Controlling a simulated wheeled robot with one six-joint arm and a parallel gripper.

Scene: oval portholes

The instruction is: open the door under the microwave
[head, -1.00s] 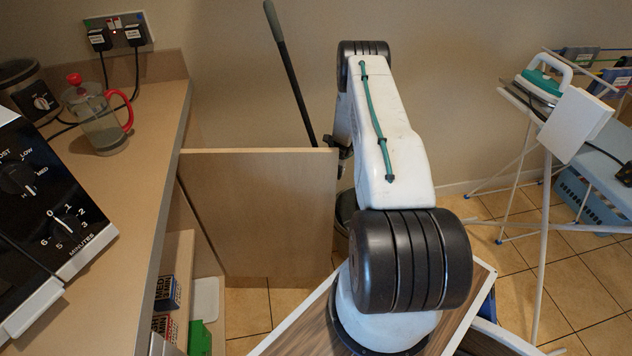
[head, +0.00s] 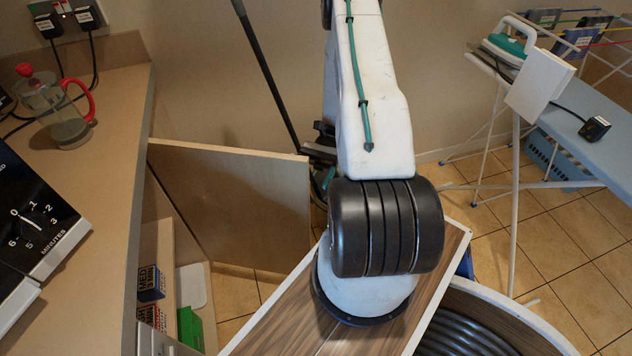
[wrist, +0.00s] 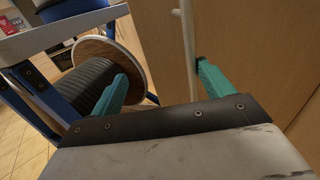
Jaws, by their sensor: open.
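The wooden door (head: 235,205) under the counter stands swung out from the cupboard in the head view, and the shelves behind it are exposed. The microwave (head: 35,215), black with dials, sits on the counter above at the left edge. My gripper (head: 322,150) is at the door's free edge in the head view, mostly hidden behind my arm. In the wrist view, my gripper (wrist: 163,85) has its two teal fingertips apart. A pale upright bar (wrist: 188,45), seemingly the door's handle, stands between them against wood. I cannot tell whether a finger touches it.
Boxes (head: 150,285) and a green item (head: 190,327) are inside the cupboard. A glass jug with a red handle (head: 65,120) stands on the counter (head: 100,185). A dark pole (head: 265,75) leans behind the door. An ironing board (head: 590,150) stands at right, with tiled floor before it.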

